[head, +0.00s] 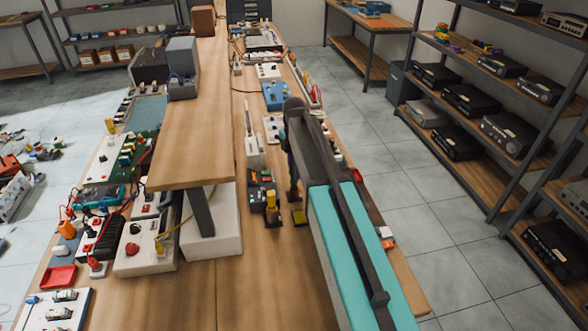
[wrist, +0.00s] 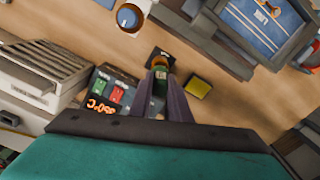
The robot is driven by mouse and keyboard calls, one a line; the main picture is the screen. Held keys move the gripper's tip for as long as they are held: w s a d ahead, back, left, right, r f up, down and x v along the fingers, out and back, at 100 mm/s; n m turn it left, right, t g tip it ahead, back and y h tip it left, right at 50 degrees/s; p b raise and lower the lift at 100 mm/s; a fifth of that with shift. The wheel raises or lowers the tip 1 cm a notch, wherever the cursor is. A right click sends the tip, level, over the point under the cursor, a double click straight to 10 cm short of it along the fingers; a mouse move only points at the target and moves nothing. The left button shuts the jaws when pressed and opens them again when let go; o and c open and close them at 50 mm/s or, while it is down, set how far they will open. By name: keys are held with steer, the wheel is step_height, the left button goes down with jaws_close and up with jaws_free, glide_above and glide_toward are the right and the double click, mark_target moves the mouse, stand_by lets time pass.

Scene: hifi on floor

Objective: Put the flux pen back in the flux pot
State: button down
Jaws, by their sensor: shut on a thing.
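My gripper (wrist: 160,93) is shut on a slim dark green thing (wrist: 159,84), which I take to be the flux pen. Its far end overlaps an orange-yellow part in the wrist view, so I cannot tell whether they touch. In the head view, my gripper (head: 293,195) hangs just right of a yellow-topped upright thing (head: 272,200) on a black base. The black base (wrist: 160,57) also shows in the wrist view. I cannot tell for sure which thing is the flux pot. The held thing is not clear in the head view.
A dark station with a lit display (wrist: 105,95) stands close to the left of my gripper, and a yellow block (wrist: 198,87) close to the right. A blue device (head: 276,96) lies farther back. The bench front (head: 260,285) is clear.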

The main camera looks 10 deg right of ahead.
steer(key=shift+f+b, duration=0.45)
steer(key=shift+f, duration=0.85)
steer(key=c, duration=1)
jaws_free()
steer(key=shift+r+p, duration=1.9)
steer(key=shift+r, duration=1.6)
steer(key=shift+s, duration=0.1)
